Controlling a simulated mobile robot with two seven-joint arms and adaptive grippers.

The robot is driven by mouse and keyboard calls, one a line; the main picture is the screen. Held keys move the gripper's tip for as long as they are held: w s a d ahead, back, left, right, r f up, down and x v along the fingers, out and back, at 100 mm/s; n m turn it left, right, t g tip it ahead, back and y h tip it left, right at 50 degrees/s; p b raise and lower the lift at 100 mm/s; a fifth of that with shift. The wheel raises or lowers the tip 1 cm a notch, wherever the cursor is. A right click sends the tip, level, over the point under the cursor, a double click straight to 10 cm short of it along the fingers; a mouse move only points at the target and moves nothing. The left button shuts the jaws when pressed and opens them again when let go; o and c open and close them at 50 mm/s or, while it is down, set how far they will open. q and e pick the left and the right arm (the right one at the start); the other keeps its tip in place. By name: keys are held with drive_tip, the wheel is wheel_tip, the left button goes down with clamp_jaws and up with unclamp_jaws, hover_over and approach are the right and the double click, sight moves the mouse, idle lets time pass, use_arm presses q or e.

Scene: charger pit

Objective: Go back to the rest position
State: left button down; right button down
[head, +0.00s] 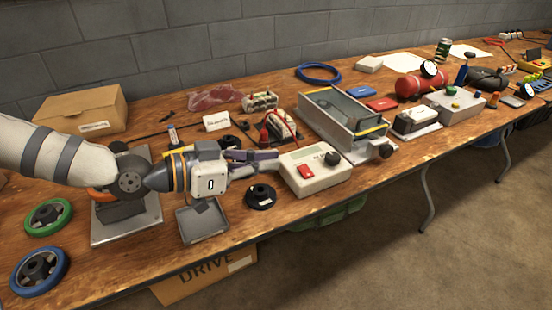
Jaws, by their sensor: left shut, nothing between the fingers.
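My left gripper (275,162) reaches in from the left over the wooden workbench (232,240). Its fingers are together with nothing between them. The fingertips are at the left edge of a cream charger box (318,178) with a red switch and a black knob; I cannot tell whether they touch it. A red cable (275,118) shows behind the gripper, by a battery-like block. My right gripper does not show.
A black round wheel (261,196) and a small grey tray (203,222) lie near the front edge. A grey metal bin (345,118) stands behind the charger. Green (48,218) and blue (40,271) wheels lie at left. A cardboard box (85,108) stands at the back left.

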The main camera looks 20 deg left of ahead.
use_arm(q)
drive_tip(key=shift+f, duration=0.25)
drive_tip(key=s+d+f+n+g+y, duration=0.2)
drive_tip(key=s+f+n+g, duration=0.15)
drive_tip(key=s+f, duration=0.55)
drive_tip(key=s+d+f+n+g+y, duration=0.2)
drive_tip(key=s+f+g, duration=0.4)
drive_tip(key=f, duration=0.4)
drive_tip(key=s+a+f+g+y, duration=0.2)
drive_tip(key=s+f+y, duration=0.1)
drive_tip(key=s, duration=0.7)
drive_tip(key=s+a+f+n+g+y, duration=0.1)
drive_tip(key=s+a+f+g+y, duration=0.1)
drive_tip(key=s, duration=0.8)
wheel_tip(320, 180, down, 2)
drive_tip(key=shift+s+a+f+y, duration=0.15)
drive_tip(key=shift+a+y, duration=0.25)
drive_tip(key=shift+a, duration=0.4)
